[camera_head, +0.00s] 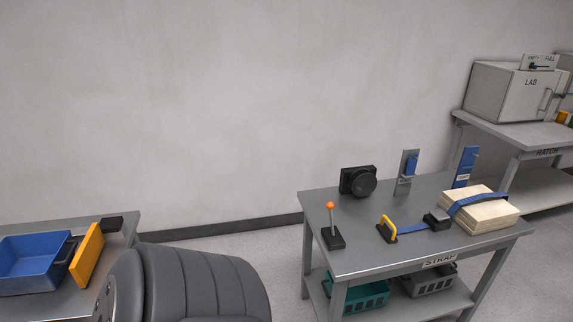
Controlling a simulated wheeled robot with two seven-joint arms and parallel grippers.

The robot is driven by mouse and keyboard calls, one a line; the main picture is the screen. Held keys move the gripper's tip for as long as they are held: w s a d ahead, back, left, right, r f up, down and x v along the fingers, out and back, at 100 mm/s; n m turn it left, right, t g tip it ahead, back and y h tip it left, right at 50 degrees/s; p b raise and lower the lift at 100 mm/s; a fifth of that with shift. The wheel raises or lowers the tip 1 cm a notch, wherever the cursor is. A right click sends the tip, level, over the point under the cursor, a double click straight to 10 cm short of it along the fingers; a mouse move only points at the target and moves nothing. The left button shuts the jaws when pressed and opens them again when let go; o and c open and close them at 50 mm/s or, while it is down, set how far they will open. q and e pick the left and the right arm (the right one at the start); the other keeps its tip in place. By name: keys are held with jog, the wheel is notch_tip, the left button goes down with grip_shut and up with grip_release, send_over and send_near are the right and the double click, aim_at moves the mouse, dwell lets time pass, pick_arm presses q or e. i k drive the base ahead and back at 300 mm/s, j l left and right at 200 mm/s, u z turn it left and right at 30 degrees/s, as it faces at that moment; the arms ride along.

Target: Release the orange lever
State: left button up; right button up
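A lever with an orange ball knob (330,206) stands on the grey STRAP table (375,265), near its left edge. Its thin light stick rises almost upright from a black base (332,238). Nothing touches the lever. Neither of my grippers is in view. A dark ribbed part at the bottom left of the picture looks like my own arm, and it is well apart from the lever.
The table also holds a black round device (359,182), a yellow handle (387,228), and boards (485,214) under a blue strap. Teal (365,297) and grey baskets sit below. Left, a table holds a blue bin (32,262) and orange panel (87,255). A LAB box (500,92) stands right.

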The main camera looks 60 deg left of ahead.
aim_at(329, 205)
jog(key=u, duration=1.7)
